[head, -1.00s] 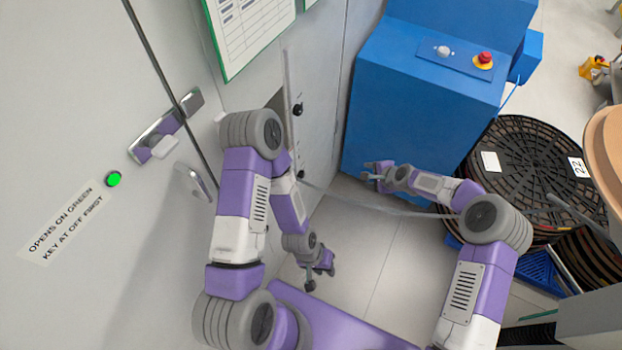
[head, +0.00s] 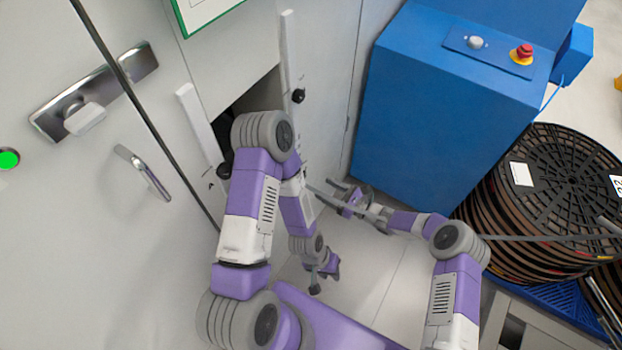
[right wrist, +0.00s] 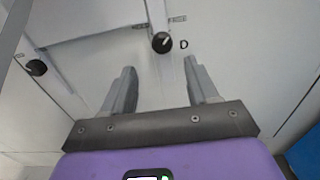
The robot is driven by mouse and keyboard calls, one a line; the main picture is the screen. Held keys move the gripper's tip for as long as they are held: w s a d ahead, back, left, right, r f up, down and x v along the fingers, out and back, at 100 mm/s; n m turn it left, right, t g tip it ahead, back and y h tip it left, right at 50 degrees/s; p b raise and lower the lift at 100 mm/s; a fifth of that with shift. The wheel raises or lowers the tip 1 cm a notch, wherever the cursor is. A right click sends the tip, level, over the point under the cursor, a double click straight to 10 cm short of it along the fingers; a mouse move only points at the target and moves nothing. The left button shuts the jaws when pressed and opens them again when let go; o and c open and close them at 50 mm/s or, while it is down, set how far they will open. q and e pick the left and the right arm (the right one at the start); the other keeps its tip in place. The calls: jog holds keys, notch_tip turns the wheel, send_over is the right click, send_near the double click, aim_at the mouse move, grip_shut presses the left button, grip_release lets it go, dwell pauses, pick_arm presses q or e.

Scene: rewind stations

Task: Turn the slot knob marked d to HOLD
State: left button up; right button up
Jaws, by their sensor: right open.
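The knob marked D (right wrist: 161,42) is a round black knob with a pale pointer line, on a light panel in the right wrist view. The letter D stands just to its right; I cannot read any HOLD mark. My right gripper (right wrist: 160,80) is open and empty, its fingers pointing toward the panel, with the knob beyond the fingertips and apart from them. It also shows in the head view (head: 325,188) near the panel. My left gripper (head: 322,277) hangs low over the floor; its jaws are too small to judge.
Another black knob (right wrist: 36,67) is at the left in the right wrist view. The head view shows a black knob (head: 299,96) beside a pale bar, a dark opening, a blue machine (head: 440,110) and stacked black reels (head: 550,190) at the right.

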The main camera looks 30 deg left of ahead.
aim_at(305, 176)
jog(key=a, duration=0.2)
jog(key=a+b, duration=0.1)
jog(key=a, duration=0.1)
jog(key=a+b, duration=0.1)
jog(key=a, duration=0.1)
jog(key=shift+w+a, duration=0.3)
jog(key=shift+w, duration=0.05)
jog(key=shift+a, duration=0.5)
jog(key=c, duration=1)
jog(key=shift+c, duration=0.2)
